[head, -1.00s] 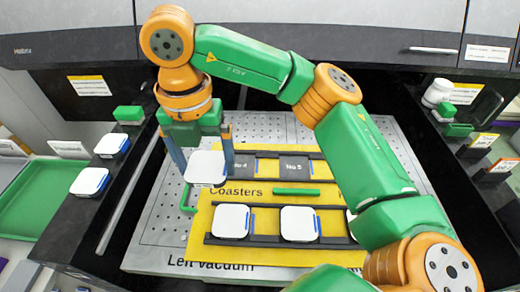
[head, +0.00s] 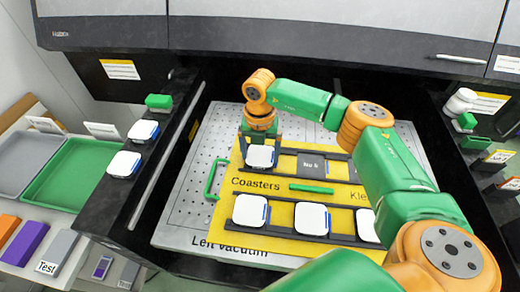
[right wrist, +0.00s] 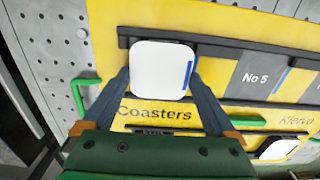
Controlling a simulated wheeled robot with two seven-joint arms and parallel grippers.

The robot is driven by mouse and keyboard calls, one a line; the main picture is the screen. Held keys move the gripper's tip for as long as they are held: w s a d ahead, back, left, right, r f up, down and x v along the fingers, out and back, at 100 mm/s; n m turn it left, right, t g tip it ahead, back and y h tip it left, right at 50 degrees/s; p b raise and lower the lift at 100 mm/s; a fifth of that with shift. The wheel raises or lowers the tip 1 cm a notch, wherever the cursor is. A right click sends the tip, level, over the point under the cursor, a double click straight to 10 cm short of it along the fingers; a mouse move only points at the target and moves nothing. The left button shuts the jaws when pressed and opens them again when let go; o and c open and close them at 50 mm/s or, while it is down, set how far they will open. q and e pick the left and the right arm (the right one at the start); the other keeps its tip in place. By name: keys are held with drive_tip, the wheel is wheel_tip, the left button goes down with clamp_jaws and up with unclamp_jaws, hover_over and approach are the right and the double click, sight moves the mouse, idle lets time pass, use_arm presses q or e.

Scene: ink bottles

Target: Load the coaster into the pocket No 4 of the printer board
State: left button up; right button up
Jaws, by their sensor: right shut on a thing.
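My right gripper (head: 260,148) is shut on a white coaster with a blue edge strip (head: 260,157). In the right wrist view the coaster (right wrist: 158,68) lies flat between the two fingers. It covers the left end of the back row on the yellow printer board (head: 260,195), left of the pocket marked No 5 (head: 311,166). The label of the pocket under the coaster is hidden. I cannot tell whether the coaster touches the pocket or hangs just above it. My left gripper is not in view.
Front-row pockets hold white coasters, including one at left (head: 250,213) and one in the middle (head: 311,217). A green handle (head: 311,188) lies between the rows. Two more coasters (head: 124,163) rest on the dark ledge at left. Green and grey trays stand farther left.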

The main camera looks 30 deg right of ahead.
sight(259, 158)
drive_tip(key=shift+f, duration=0.15)
drive_tip(key=o, duration=1.2)
drive_tip(key=shift+r, duration=0.6)
wheel_tip(259, 158, up, 11)
drive_tip(key=shift+a+r+b, duration=0.1)
drive_tip(key=shift+b, duration=1)
